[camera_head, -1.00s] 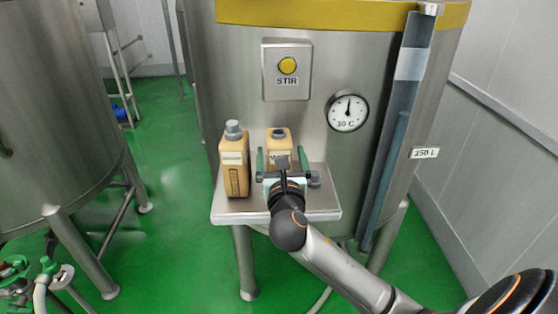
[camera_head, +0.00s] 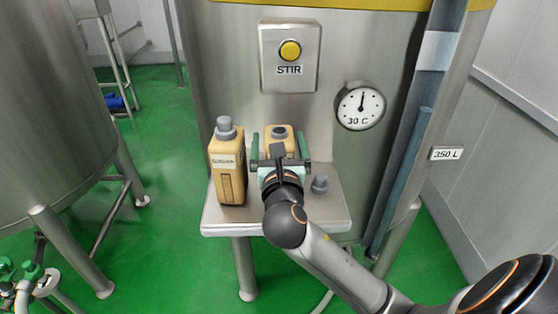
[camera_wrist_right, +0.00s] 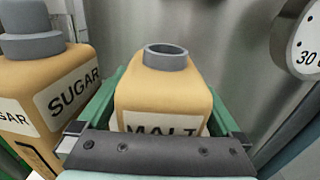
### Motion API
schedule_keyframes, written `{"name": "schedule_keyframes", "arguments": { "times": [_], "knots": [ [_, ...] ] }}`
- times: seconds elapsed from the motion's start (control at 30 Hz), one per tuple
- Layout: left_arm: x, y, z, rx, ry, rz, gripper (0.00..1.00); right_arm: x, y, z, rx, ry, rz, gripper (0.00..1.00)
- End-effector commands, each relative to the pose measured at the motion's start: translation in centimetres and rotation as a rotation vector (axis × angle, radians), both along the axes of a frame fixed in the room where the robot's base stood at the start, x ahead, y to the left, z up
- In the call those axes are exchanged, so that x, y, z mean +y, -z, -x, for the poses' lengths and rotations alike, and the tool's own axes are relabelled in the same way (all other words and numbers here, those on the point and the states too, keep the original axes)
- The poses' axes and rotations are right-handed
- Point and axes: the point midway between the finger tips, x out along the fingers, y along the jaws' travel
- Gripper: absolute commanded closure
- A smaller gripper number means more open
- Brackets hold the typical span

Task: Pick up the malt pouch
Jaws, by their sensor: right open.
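The malt pouch (camera_head: 281,147) is tan with an open grey neck and stands upright on the small steel shelf (camera_head: 225,216). In the right wrist view the malt pouch (camera_wrist_right: 160,95) shows its MALT label, partly covered by the gripper body. My right gripper (camera_head: 279,150) is open, with one green finger on each side of the pouch. In the right wrist view the right gripper (camera_wrist_right: 163,103) spans the pouch; I cannot tell whether the fingers touch it. My left gripper is not in view.
A capped sugar pouch (camera_head: 227,165) stands just left of the right gripper. A loose grey cap (camera_head: 320,184) lies on the shelf to the right. Behind is the steel tank with a STIR button (camera_head: 290,51) and a dial (camera_head: 361,106).

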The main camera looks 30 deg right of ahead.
Motion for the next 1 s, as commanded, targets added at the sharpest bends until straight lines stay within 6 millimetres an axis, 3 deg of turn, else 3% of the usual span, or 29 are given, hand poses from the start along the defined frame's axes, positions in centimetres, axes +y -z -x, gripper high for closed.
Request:
{"name": "schedule_keyframes", "arguments": {
  "times": [0.3,1.0],
  "knots": [
    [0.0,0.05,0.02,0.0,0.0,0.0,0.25,0.06,-0.01,0.06,0.0,0.0,0.0,0.02],
    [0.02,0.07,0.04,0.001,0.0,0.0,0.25,0.04,-0.01,0.05,-0.001,0.0,-0.001,0.81]
  ]
}}
